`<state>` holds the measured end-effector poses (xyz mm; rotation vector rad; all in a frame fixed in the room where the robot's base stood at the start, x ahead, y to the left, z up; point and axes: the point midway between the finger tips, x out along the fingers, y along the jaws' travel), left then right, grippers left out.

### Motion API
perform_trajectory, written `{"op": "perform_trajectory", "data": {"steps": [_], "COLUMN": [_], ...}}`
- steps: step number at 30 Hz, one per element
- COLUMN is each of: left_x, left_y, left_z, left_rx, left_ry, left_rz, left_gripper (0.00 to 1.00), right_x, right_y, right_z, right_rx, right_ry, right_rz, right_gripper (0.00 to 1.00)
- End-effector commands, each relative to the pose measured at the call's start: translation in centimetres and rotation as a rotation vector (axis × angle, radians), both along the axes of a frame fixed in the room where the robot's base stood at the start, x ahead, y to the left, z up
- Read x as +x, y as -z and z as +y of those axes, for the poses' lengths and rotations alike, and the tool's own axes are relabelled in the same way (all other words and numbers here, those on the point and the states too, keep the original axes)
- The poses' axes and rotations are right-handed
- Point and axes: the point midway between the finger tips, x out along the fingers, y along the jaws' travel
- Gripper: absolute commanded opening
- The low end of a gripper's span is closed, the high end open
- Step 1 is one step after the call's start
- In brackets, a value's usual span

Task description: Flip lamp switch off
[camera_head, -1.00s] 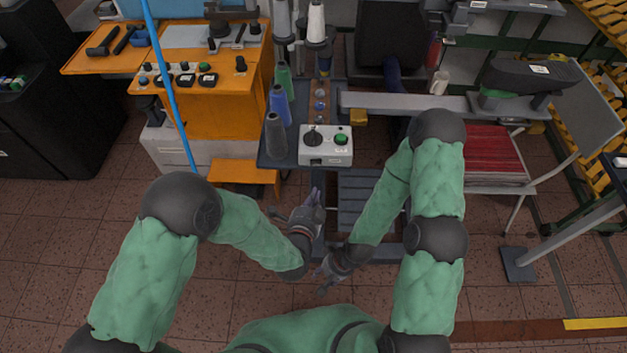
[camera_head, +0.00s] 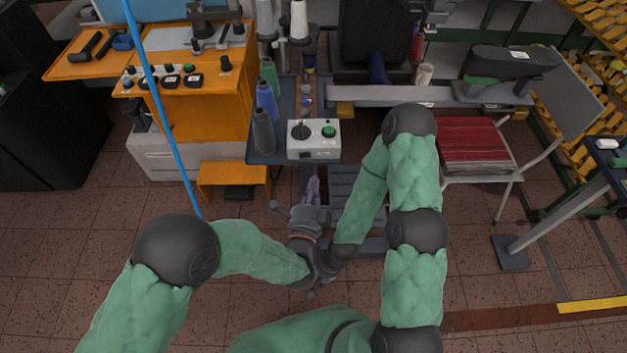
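A white control box (camera_head: 328,148) with a black round knob (camera_head: 300,132) and a green button (camera_head: 329,132) sits at the front of a dark workstation in the head view. I cannot tell which control is the lamp switch, and no lamp is clearly seen. My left gripper (camera_head: 313,187) points away from me, just short of the box's front and apart from it. Its fingers are small and dark, so their opening is unclear. My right gripper (camera_head: 316,287) is lower, close to my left wrist and partly hidden; its opening is unclear too.
An orange machine bench (camera_head: 210,110) is further left. A chair with a red seat (camera_head: 470,143) stands to the right.

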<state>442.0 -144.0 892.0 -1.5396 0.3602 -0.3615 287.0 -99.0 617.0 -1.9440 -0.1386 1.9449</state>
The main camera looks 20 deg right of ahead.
Motion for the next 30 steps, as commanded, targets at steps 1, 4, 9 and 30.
{"op": "perform_trajectory", "data": {"steps": [1, 4, 9, 30], "left_x": [0.8, 2.4, 4.9, 7.4], "left_y": [0.1, 0.2, 0.2, 0.0], "left_z": [-0.3, -1.1, -2.3, -3.4], "left_rx": [-0.002, -0.003, -0.003, 0.0], "left_ry": [-0.002, -0.002, -0.002, -0.001], "left_rz": [-0.002, -0.001, -0.001, 0.001], "left_gripper": [0.0, 0.0, 0.0, 0.0], "right_x": [0.0, 0.0, 0.0, 0.0], "right_y": [0.5, 1.0, 1.9, 2.6], "right_z": [0.0, 0.0, 0.0, 0.0], "right_rx": [0.0, 0.0, 0.0, 0.0], "right_ry": [0.0, 0.0, 0.0, 0.0], "right_rz": [0.0, 0.0, 0.0, 0.0], "right_gripper": [0.43, 0.43, 0.43, 0.43]}}
